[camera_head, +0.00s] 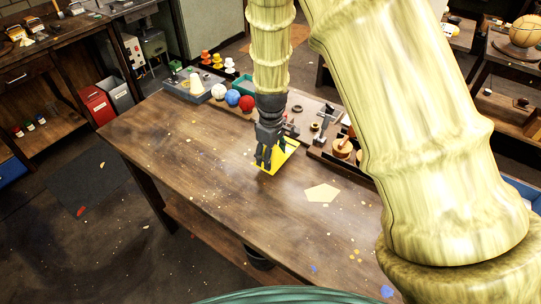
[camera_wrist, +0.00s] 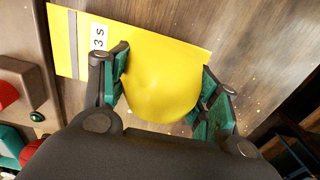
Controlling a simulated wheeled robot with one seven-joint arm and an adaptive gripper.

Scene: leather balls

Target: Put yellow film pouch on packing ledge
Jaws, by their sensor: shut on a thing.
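The yellow film pouch (camera_head: 284,156) is at my gripper (camera_head: 264,163), over the middle of the wooden table. In the wrist view the pouch (camera_wrist: 160,88) has a rounded bulge and a flat yellow part with a dark stripe and a white label. My gripper (camera_wrist: 165,64) is shut on the bulge, with green finger pads on both sides of it. The gripper points down, and the pouch is close to the tabletop; I cannot tell whether it touches. I cannot tell which surface is the packing ledge.
The wooden table (camera_head: 180,150) has clear room at left and front. White (camera_head: 218,91), blue (camera_head: 232,97) and red (camera_head: 247,103) balls stand at its back. A tray with tools (camera_head: 342,146) is right of my gripper. A pale pentagon (camera_head: 322,192) lies in front.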

